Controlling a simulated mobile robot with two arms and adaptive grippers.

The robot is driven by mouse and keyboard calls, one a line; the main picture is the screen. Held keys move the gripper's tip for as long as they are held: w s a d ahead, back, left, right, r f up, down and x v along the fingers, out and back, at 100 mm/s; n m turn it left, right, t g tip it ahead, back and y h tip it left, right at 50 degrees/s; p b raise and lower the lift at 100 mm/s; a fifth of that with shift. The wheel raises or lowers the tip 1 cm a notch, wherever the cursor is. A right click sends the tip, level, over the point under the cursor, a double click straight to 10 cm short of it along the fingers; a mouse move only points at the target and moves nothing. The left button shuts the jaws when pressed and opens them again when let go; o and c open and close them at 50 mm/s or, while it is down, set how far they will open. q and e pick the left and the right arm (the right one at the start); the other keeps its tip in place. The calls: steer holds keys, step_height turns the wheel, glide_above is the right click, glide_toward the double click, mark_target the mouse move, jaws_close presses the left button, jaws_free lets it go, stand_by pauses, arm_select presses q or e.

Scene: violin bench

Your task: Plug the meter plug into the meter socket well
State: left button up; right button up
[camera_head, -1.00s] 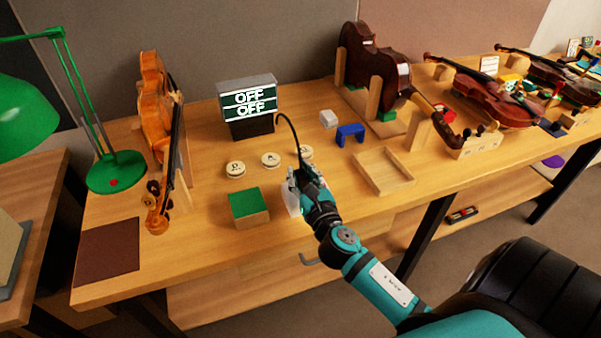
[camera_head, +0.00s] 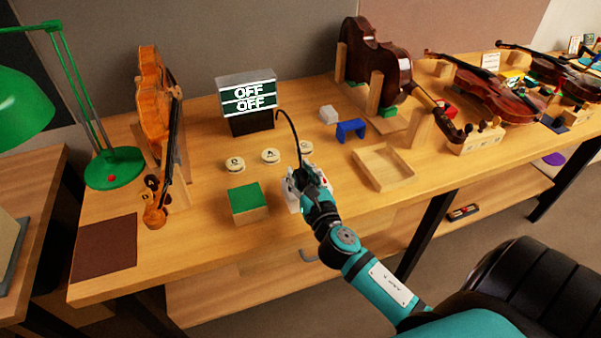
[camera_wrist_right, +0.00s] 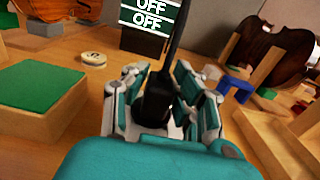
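The meter (camera_head: 246,98) is a dark box at the back of the bench, its display reading OFF on two lines. It also shows in the right wrist view (camera_wrist_right: 148,18). A black cable (camera_head: 293,131) arcs from beside the meter down to my right gripper (camera_head: 302,180). In the right wrist view, my right gripper's fingers (camera_wrist_right: 166,100) are closed around the black meter plug (camera_wrist_right: 154,100), with the cable rising from it. A whitish part (camera_head: 292,203) shows beside the gripper; I cannot tell whether it is the socket. The plug's tip is hidden. My left gripper is out of view.
Left of the gripper stands a green-topped wooden block (camera_head: 246,200). Round lettered discs (camera_head: 271,156) lie behind it. A shallow wooden tray (camera_head: 383,167) and a blue bracket (camera_head: 351,130) are to the right. A violin (camera_head: 155,120) stands at left, near a green lamp (camera_head: 113,168).

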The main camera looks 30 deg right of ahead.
steer(key=o, duration=0.4)
steer(key=v, duration=1.2)
steer(key=shift+d, duration=0.1)
stand_by(0.5)
